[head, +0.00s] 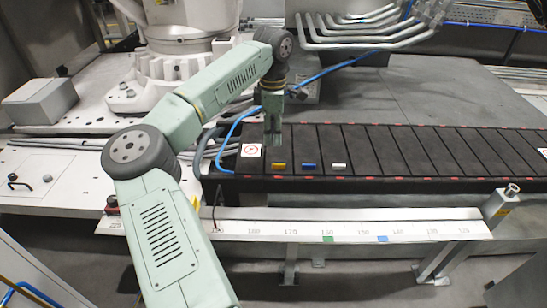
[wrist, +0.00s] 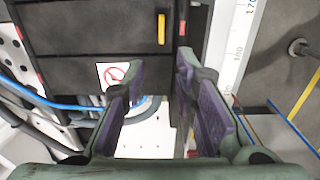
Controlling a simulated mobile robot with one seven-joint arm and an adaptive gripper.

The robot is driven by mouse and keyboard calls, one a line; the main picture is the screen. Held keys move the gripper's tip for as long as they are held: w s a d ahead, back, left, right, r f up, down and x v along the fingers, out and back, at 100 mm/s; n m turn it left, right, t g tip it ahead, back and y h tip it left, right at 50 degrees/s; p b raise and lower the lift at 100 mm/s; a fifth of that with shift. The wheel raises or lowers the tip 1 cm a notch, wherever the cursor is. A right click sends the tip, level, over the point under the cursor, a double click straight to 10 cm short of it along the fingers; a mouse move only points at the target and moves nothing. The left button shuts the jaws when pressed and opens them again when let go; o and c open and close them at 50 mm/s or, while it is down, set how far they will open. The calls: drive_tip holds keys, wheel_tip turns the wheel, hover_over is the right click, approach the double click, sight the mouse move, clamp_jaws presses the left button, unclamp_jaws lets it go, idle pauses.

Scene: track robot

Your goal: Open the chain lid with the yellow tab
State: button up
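The black chain lid (head: 284,154) with the yellow tab (head: 279,166) is near the left end of the track and looks closed. In the wrist view the yellow tab (wrist: 161,28) sits at the top centre, on the black lid (wrist: 95,27), beyond my fingertips. My gripper (head: 273,141) points down over the left part of the track, above and behind the tab in the head view. In the wrist view my gripper (wrist: 158,75) is open, with nothing between its fingers.
A blue tab (head: 309,166) and a white tab (head: 339,166) are on the lids to the right. A white plate with a red symbol (head: 251,150) is left of the yellow tab's lid. A numbered white rail (head: 345,228) runs along the front. A blue hose (head: 227,146) curves at the track's left end.

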sight(273, 164)
wheel_tip(273, 164, down, 10)
drive_tip(key=shift+s+d+f+b, duration=0.1)
drive_tip(key=shift+f+b, duration=0.1)
drive_tip(key=shift+b, duration=0.45)
clamp_jaws()
idle(0.6)
